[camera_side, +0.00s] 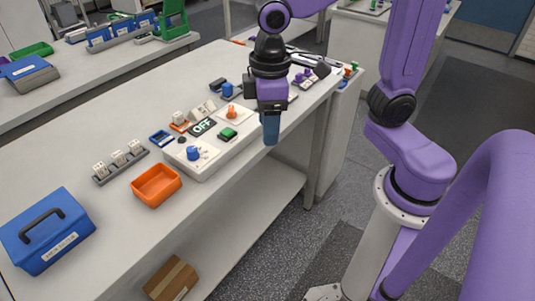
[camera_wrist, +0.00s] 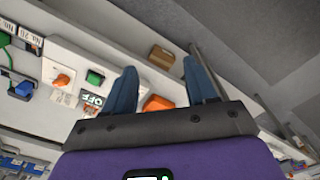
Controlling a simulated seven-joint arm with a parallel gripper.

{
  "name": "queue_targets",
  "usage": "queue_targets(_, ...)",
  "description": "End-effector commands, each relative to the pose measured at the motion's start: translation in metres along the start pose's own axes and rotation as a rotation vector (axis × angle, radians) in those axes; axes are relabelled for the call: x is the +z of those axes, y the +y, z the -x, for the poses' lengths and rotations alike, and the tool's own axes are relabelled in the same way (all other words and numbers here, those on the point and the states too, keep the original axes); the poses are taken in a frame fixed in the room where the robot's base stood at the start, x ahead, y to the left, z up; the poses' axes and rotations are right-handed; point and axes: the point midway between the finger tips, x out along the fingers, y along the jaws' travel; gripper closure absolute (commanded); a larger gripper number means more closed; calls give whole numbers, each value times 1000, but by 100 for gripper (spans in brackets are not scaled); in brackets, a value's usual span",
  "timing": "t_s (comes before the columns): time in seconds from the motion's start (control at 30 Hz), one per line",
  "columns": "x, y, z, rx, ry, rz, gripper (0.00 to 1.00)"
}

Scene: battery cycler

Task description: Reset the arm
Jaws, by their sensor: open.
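My gripper (camera_side: 271,130) hangs in the air above the front edge of the bench, to the right of the white panel. Its blue fingers point down in the side view. In the wrist view the two blue fingers of my gripper (camera_wrist: 158,90) stand apart with nothing between them. The white panel (camera_side: 208,165) carries a blue knob (camera_side: 193,153), an orange knob (camera_side: 232,112), a green switch (camera_side: 228,134) and a dark "OFF" sign (camera_side: 203,127). The orange knob (camera_wrist: 62,80) and green switch (camera_wrist: 95,77) also show in the wrist view.
An orange bin (camera_side: 156,193) and a blue box with a handle (camera_side: 47,238) stand at the left of the bench (camera_side: 110,272). A grey rack with white blocks (camera_side: 121,165) lies behind the bin. A cardboard box (camera_side: 171,279) sits on the lower shelf.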

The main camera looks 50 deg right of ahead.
Motion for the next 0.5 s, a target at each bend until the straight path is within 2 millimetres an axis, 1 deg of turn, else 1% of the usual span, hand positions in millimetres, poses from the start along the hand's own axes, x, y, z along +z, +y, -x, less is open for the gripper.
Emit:
queue_targets(0.03,16,-5,-2,-1,3,35,43)
queue_targets(0.2,67,-20,-14,-3,5,156,43)
queue_targets(0.3,94,-26,-21,-5,7,221,43)
queue_targets(0.4,115,-30,-26,-6,9,271,43)
queue_targets(0.5,130,-33,-30,-7,9,305,43)
